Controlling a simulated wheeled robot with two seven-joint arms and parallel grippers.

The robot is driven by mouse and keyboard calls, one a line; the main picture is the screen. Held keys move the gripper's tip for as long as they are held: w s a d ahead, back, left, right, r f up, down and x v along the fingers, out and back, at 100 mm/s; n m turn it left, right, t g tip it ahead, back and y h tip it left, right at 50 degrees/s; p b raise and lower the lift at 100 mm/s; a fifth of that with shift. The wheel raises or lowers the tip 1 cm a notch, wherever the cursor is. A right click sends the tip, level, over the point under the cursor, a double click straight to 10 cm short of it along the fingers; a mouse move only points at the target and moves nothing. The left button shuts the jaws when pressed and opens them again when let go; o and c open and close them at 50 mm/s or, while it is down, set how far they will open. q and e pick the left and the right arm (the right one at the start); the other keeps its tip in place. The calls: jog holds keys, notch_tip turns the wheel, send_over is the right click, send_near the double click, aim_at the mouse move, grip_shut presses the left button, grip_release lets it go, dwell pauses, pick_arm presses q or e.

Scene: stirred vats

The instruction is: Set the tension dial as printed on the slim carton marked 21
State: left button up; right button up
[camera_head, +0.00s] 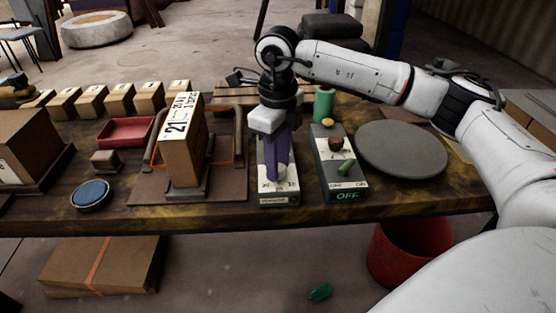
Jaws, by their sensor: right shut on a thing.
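The large "21" is readable; the smaller print is too small to read. My right gripper (277,174) points straight down over a narrow panel with a white printed scale (278,198), right of the carton. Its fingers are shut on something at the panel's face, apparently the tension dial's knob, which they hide. The dial's setting cannot be read. My left gripper is not in view.
A blue round pad (90,194), red tray (125,131), small cartons (120,98) and large carton (27,145) lie left. A red bin (408,250) stands below.

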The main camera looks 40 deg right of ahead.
jog(key=o, duration=1)
jog(key=shift+o, duration=0.2)
jog(key=shift+r, duration=0.1)
notch_tip(320, 180, up, 10)
jog(key=p, duration=0.1)
jog(key=shift+r, duration=0.1)
